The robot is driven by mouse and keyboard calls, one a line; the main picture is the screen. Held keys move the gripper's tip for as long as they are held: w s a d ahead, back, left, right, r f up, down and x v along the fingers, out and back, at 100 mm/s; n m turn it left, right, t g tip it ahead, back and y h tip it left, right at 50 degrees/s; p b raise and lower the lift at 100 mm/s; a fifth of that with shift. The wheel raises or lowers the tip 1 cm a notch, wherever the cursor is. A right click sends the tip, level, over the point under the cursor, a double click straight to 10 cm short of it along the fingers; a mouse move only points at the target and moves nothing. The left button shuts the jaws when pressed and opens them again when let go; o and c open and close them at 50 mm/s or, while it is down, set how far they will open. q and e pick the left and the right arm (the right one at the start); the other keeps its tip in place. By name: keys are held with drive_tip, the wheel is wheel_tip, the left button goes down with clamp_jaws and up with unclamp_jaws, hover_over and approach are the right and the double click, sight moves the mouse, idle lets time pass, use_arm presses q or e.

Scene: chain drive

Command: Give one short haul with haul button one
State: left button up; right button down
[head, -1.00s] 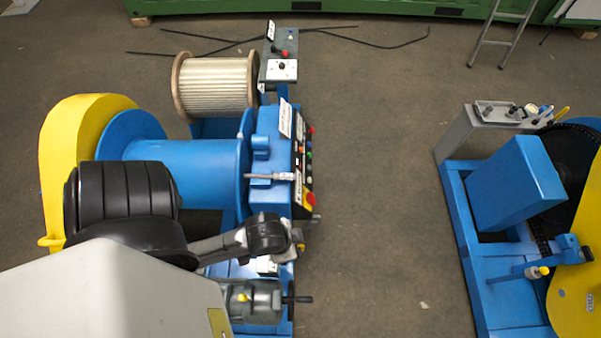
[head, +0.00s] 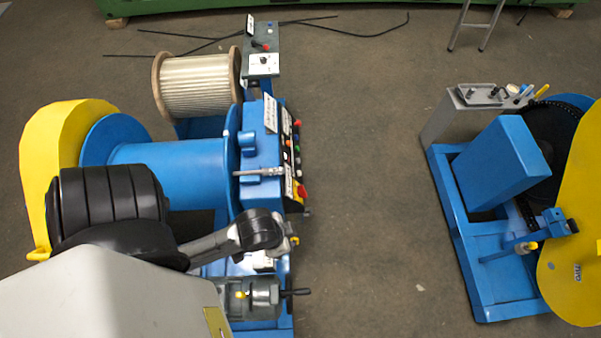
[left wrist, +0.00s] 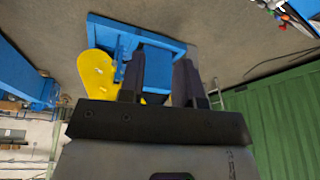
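A blue drive machine with a control panel (head: 289,150) stands left of centre in the head view. Its panel edge carries several small coloured buttons and a red emergency-stop style button (head: 301,191) on yellow. I cannot read the labels, so which is haul button one cannot be told. My left arm reaches over the machine's near end, below the panel, and its fingers are hidden in the head view. In the left wrist view my left gripper (left wrist: 160,62) has its two dark fingers apart with nothing between them. Small coloured knobs (left wrist: 283,15) show at the top right there. My right gripper is in neither view.
A small switch box (head: 264,63) stands behind the panel beside a wire spool (head: 196,88). A grey motor with a handle (head: 255,294) sits at the near end. A second blue machine with a yellow guard (head: 572,255) stands at the right. The floor between is clear.

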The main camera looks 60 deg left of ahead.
use_arm(q)
clamp_jaws()
idle(1.4)
